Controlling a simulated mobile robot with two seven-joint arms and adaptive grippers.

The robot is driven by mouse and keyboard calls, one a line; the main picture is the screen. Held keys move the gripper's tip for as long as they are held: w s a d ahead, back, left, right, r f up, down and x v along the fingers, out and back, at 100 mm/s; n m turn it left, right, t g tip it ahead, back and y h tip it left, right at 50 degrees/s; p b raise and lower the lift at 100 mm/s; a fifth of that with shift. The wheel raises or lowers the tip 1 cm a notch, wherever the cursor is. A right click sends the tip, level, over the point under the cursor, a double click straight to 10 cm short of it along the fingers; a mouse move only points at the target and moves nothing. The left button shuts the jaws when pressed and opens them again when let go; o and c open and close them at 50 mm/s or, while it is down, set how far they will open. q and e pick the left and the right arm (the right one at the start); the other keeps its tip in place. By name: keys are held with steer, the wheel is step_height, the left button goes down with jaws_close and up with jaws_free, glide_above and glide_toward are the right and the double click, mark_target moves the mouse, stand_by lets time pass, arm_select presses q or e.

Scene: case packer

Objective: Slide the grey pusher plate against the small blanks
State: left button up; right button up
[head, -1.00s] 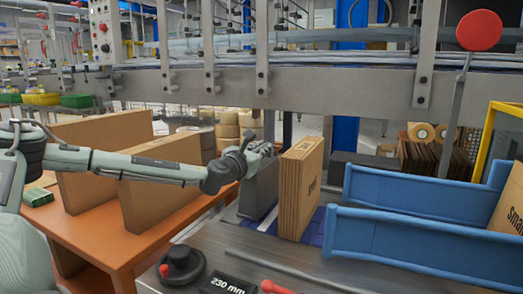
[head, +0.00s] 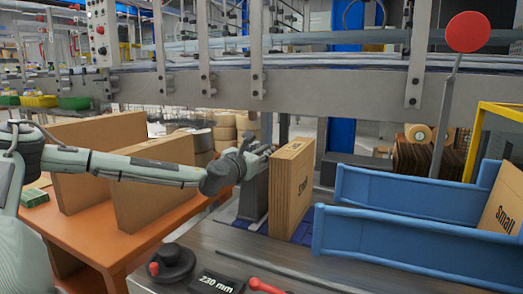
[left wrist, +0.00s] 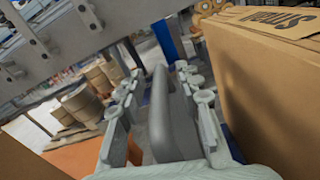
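The grey pusher plate (head: 253,193) stands upright just left of the small blanks (head: 291,190), with a narrow gap visible between them. The blanks are a brown upright stack printed "Small". My left gripper (head: 257,153) is at the plate's top edge. In the left wrist view its fingers (left wrist: 160,82) are spread on either side of the grey plate (left wrist: 172,125), with a gap on the left; the right finger is close to the plate and contact is unclear. The blanks (left wrist: 265,85) fill the right side there. My right gripper is not in view.
Two blue guide walls (head: 410,240) run to the right of the blanks, with another "Small" stack (head: 499,208) at the far right. An orange table (head: 110,238) with large brown cartons is at left. A black knob (head: 172,262) and a "230 mm" display (head: 217,283) are in front.

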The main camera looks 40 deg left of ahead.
arm_select(q)
step_height(320, 180, up, 10)
stand_by(0.6)
